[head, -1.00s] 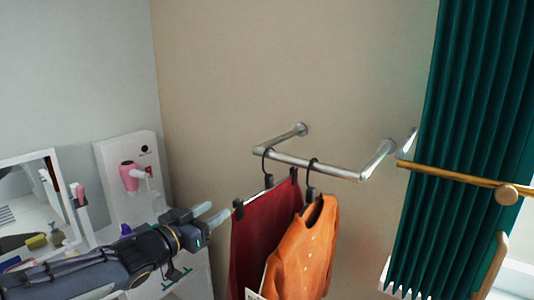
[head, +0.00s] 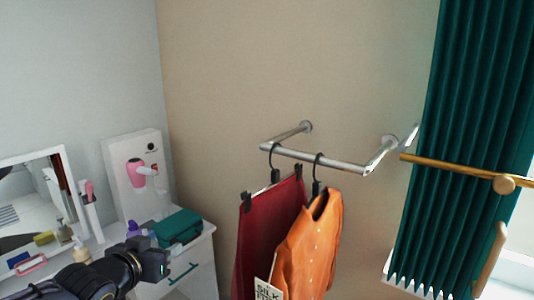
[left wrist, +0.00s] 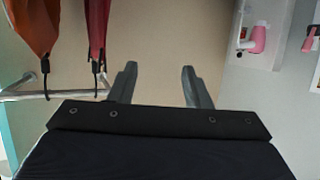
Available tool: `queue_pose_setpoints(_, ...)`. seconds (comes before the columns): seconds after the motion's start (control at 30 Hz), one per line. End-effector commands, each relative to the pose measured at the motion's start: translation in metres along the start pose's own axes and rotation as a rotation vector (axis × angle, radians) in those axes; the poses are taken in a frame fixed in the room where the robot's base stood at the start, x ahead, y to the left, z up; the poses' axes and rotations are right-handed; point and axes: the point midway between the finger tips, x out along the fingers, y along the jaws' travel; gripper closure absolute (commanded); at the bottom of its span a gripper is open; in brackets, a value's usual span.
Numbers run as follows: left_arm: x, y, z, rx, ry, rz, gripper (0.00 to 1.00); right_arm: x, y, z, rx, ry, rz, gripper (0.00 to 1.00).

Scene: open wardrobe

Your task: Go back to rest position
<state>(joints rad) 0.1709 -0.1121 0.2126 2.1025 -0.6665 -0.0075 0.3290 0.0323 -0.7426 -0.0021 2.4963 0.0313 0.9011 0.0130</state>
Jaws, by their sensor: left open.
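My left gripper (head: 160,258) is low at the left in the head view, left of the hanging clothes and apart from them. In the left wrist view its two fingers (left wrist: 156,84) are spread with nothing between them. A dark red garment (head: 268,225) hangs from a black clip hanger on the metal wall rail (head: 320,160). An orange garment (head: 312,240) hangs beside it on another black hanger. Both garments also show at the upper left of the left wrist view. My right gripper is not in view.
A white dresser (head: 190,275) with a green box (head: 178,227), a mirror (head: 35,200) and small bottles stands at the left. A pink hair dryer (head: 137,173) is on a white panel behind. A green curtain (head: 455,140) and a brass rod (head: 450,170) are at the right.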

Motion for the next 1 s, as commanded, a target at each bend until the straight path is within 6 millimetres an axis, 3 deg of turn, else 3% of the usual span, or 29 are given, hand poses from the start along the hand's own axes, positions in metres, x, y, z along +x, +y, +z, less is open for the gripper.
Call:
queue_pose_setpoints(0.17,-0.066,-0.014,0.065,-0.125,-0.219,-0.109,0.56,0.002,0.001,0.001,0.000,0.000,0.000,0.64)
queue_pose_setpoints(0.2,-0.084,-0.012,0.086,-0.167,-0.285,-0.116,0.56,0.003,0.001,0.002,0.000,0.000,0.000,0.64)
queue_pose_setpoints(0.3,-0.127,0.005,0.137,-0.275,-0.439,-0.091,0.56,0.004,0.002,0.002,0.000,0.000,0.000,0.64)
queue_pose_setpoints(0.4,-0.159,0.029,0.173,-0.356,-0.553,-0.026,0.56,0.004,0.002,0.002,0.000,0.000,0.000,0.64)
queue_pose_setpoints(0.5,-0.179,0.048,0.195,-0.407,-0.623,0.037,0.56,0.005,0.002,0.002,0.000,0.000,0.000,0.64)
queue_pose_setpoints(0.67,-0.191,0.062,0.207,-0.436,-0.667,0.085,0.56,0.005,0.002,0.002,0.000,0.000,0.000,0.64)
queue_pose_setpoints(1.0,-0.191,0.062,0.207,-0.436,-0.669,0.085,0.56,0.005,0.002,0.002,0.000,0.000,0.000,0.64)
